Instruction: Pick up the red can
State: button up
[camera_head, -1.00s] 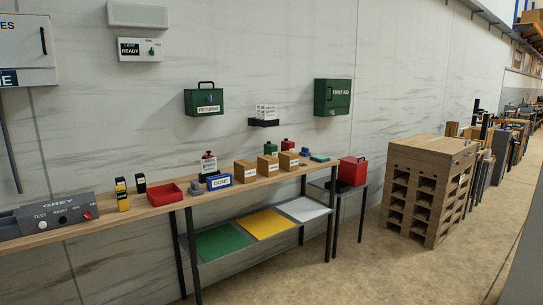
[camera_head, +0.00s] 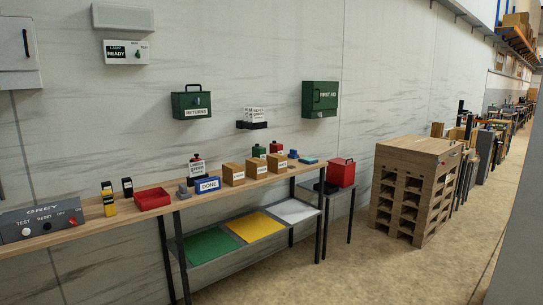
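A small red can (camera_head: 276,148) with a dark top stands towards the back of the wooden workbench (camera_head: 92,214), right of a similar green can (camera_head: 258,151). Its lower part is partly hidden behind small wooden boxes. My gripper is not in view.
A red tray (camera_head: 152,199), yellow and black bottles and a grey control box (camera_head: 40,221) are on the bench's left. A red box (camera_head: 340,172) stands on a side table at its right end. Floor in front is clear.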

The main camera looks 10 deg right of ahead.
aim_at(274, 148)
jog(key=u, duration=1.4)
jog(key=k, duration=0.1)
jog(key=z, duration=2.75)
jog(key=i, duration=2.5)
jog(key=z, duration=0.05)
